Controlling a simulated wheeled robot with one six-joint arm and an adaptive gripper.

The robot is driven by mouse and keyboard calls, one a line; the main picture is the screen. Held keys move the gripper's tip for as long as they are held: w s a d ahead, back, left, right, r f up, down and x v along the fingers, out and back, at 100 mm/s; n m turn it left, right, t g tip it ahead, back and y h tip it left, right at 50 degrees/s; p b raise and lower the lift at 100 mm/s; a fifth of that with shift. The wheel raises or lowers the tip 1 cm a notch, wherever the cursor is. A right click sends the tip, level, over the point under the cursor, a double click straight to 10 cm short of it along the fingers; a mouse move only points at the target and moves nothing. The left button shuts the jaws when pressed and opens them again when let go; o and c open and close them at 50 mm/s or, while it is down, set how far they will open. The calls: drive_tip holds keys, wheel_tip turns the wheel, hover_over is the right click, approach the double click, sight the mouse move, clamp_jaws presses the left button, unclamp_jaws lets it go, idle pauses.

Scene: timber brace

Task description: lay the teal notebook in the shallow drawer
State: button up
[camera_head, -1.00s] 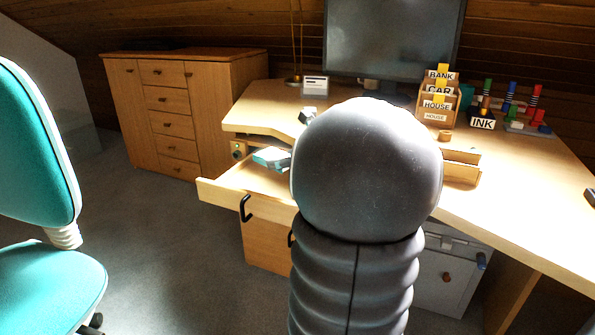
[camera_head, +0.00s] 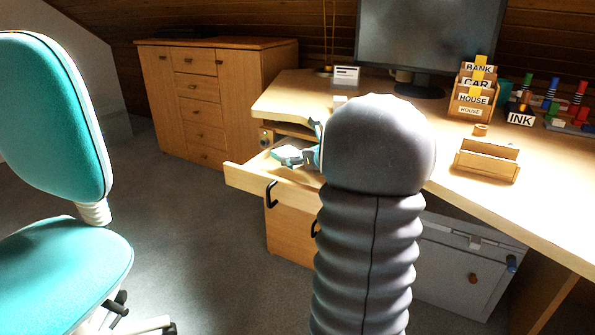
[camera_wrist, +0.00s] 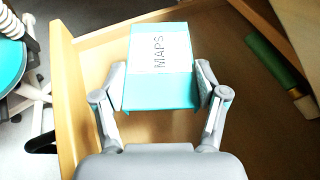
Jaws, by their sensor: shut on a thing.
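The teal notebook (camera_wrist: 159,90) has a white label reading MAPS. In the wrist view it is between the two fingers of my gripper (camera_wrist: 161,88), which is shut on its sides. The shallow drawer (camera_wrist: 88,60) is pulled out under the desk, and the notebook is over its inside; I cannot tell whether it touches the floor. In the head view the drawer (camera_head: 245,177) is at the middle left. The notebook (camera_head: 287,155) and part of my gripper (camera_head: 300,157) show over it, with my arm hiding the drawer's right side.
A green rolled or tube-like thing (camera_wrist: 271,62) lies at the right in the wrist view. The desk (camera_head: 460,205) bears a letter holder (camera_head: 487,160), a card rack (camera_head: 474,95) and a monitor (camera_head: 428,40). A teal chair (camera_head: 60,120) stands left, with clear floor beside the drawer.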

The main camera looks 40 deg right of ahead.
sight(297, 176)
drive_tip(key=shift+f+b, duration=0.45)
drive_tip(key=shift+f, duration=1.55)
drive_tip(key=shift+f, duration=0.2)
drive_tip(key=o, duration=1.2)
drive_tip(key=shift+c, duration=0.2)
drive_tip(key=shift+r, duration=0.1)
